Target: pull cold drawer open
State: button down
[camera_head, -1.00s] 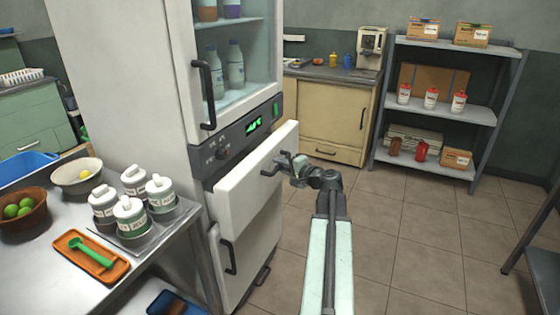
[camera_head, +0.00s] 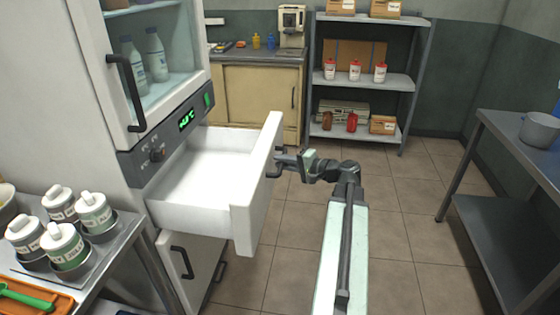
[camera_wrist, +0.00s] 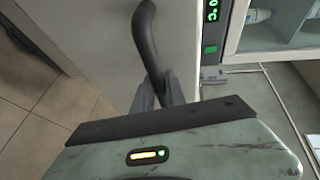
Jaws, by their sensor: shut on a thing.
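The cold drawer (camera_head: 258,190) is a white drawer pulled well out of the tall white fridge, under its green display (camera_head: 187,120). Its inside (camera_head: 200,178) shows white and empty. Its dark bar handle (camera_head: 277,160) is on the front face. My gripper (camera_head: 286,161) is shut on this handle, coming from the right. In the wrist view the handle (camera_wrist: 147,40) runs down between my gripper's dark fingers (camera_wrist: 160,95), against the pale drawer front. The fingertips are small and partly hidden in the head view.
A steel table (camera_head: 135,222) with several lidded canisters stands at the left. A lower fridge door with a dark handle (camera_head: 182,262) is below the drawer. A grey table (camera_head: 500,235) stands at the right. Tiled floor between is clear.

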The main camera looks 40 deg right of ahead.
jog(key=shift+w+a, duration=0.1)
jog(key=shift+w, duration=0.05)
jog(key=c, duration=1.6)
grip_release()
jog(key=shift+c, duration=0.2)
jog(key=shift+w+a, duration=0.1)
jog(key=shift+a, duration=0.05)
jog(key=p+v, duration=0.1)
jog(key=v, duration=0.7)
